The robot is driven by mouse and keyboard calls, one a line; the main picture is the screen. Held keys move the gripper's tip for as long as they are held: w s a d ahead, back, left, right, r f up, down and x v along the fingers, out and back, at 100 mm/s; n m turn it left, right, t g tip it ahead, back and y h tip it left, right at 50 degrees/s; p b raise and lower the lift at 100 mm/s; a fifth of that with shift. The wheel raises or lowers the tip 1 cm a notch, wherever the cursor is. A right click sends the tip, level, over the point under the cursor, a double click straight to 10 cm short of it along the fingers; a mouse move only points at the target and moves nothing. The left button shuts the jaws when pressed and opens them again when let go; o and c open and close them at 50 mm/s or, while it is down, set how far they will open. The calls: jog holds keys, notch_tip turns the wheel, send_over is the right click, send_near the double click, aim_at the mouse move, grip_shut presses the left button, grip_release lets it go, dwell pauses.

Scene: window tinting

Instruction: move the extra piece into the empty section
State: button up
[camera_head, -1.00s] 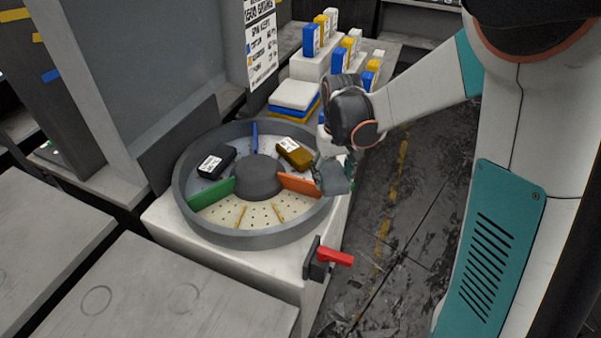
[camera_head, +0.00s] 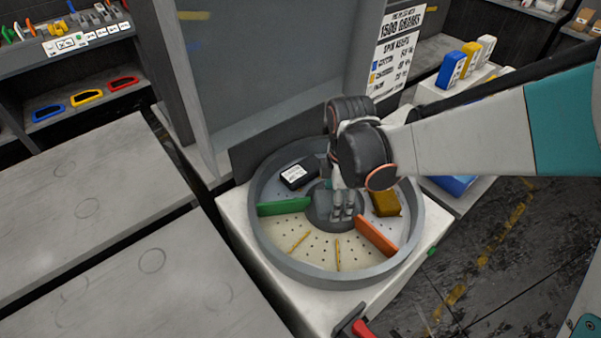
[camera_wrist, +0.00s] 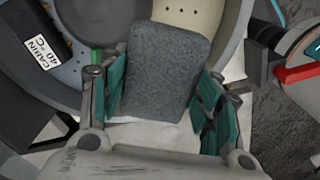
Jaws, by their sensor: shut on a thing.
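My gripper (camera_head: 343,212) is over the middle of the round grey drum (camera_head: 268,246). It is shut on a dark grey block (camera_head: 322,201), which shows between the teal finger pads in the wrist view (camera_wrist: 163,70). A green divider (camera_head: 285,207) and an orange divider (camera_head: 376,236) bound the front section (camera_head: 320,250), whose pale perforated floor is bare except for two thin yellow ribs. A black labelled piece (camera_head: 297,173) lies in the back-left section. A brown-gold piece (camera_head: 386,203) lies in the right section. My wrist hides the back of the drum.
A red handle (camera_head: 362,329) juts from the front of the white stand (camera_head: 236,222). Grey tables (camera_head: 140,270) lie to the left. A raised grey panel (camera_head: 270,70) stands behind the drum. Blue and yellow boxes (camera_head: 452,69) stand at the back right.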

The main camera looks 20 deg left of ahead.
aim_at(315, 258)
jog(key=s+a+r+n, duration=0.2)
jog(key=s+n, duration=0.1)
jog(key=s, duration=0.4)
jog(key=f+b, duration=0.4)
jog(key=f, duration=0.2)
jog(key=f+b, duration=0.5)
jog(key=f, duration=0.2)
jog(key=f+b, duration=0.4)
jog(key=f, duration=0.3)
jog(key=shift+w+a+f, duration=0.1)
jog(key=shift+w+a, duration=0.1)
jog(key=shift+w, duration=0.15)
jog(key=shift+b, duration=0.3)
jog(key=shift+f, duration=0.2)
jog(key=o, duration=1.2)
jog(key=shift+r, duration=0.15)
notch_tip(315, 258, up, 12)
jog(key=p, duration=0.8)
